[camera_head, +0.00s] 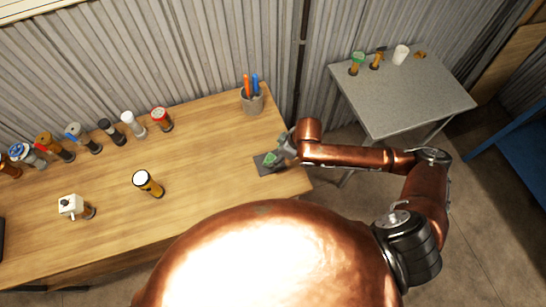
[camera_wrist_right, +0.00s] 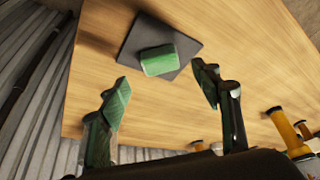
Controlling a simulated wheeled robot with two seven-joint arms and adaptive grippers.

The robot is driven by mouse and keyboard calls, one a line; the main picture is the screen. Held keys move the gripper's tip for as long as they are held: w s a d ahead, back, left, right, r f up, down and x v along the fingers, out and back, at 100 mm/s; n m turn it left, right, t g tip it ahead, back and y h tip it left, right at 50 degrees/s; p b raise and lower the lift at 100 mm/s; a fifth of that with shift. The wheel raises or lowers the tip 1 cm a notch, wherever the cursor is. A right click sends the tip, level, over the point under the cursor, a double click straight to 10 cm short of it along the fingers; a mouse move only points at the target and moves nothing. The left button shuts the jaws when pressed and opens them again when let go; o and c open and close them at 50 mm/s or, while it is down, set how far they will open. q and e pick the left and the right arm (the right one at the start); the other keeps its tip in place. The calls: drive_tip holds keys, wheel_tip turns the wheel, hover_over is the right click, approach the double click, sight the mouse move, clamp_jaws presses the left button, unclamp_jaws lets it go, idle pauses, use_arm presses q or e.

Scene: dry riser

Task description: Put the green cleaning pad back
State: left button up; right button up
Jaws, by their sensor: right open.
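The green cleaning pad (camera_wrist_right: 158,60) is a small block with a bright green top. It lies on a dark square mat (camera_wrist_right: 139,33) on the wooden table, towards one edge of the mat in the right wrist view. In the head view the pad (camera_head: 270,158) and mat (camera_head: 262,167) are near the table's right end, partly covered by my gripper. My right gripper (camera_head: 281,151) is open and empty. Its fingers (camera_wrist_right: 161,73) stand apart on either side of the pad in the wrist view, with no visible contact. My left gripper is not in view.
A grey side table (camera_head: 405,95) with small items stands at right. Corrugated wall lies behind.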

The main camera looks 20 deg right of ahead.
drive_tip(key=v, duration=0.6)
drive_tip(key=shift+p, duration=0.3)
